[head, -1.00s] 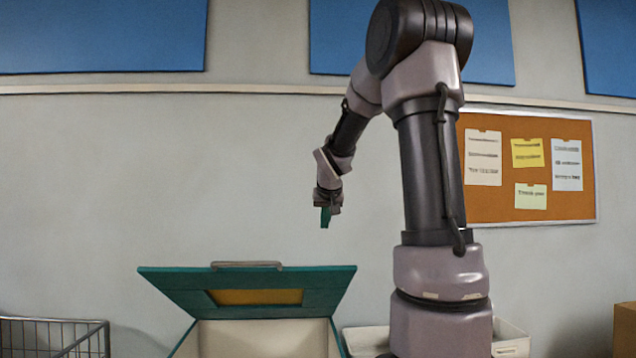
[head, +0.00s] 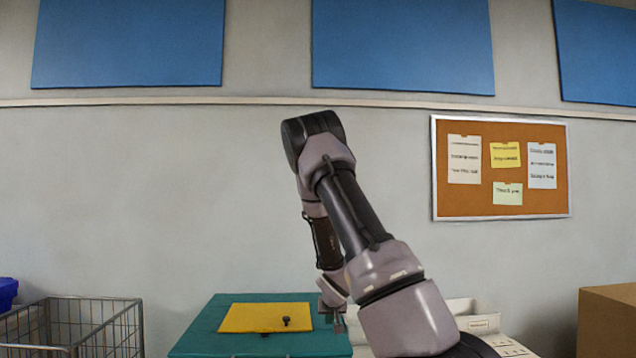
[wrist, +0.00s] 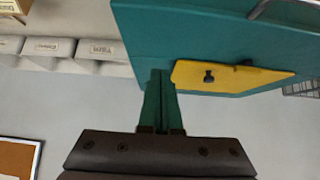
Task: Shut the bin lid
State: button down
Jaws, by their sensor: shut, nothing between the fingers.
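The bin's inside is hidden. My gripper (head: 338,325) is by the lid's right edge, partly behind my arm. In the wrist view my green fingers (wrist: 160,100) are together and empty, their tips overlapping the lid's edge in the picture. I cannot tell if they touch it.
A wire basket (head: 138,315) stands left of the bin, with a blue object (head: 8,292) at the far left. Pale labelled boxes (head: 472,308) stand to the right, behind my arm. A cardboard box (head: 607,315) is at the far right. A corkboard (head: 500,205) hangs on the wall.

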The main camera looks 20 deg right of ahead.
jog(key=shift+s+a+f, duration=0.1)
jog(key=shift+s+f, duration=0.1)
jog(key=shift+f, duration=0.95)
jog(key=shift+s+f, duration=0.15)
jog(key=shift+f, duration=1)
jog(key=shift+r, duration=0.1)
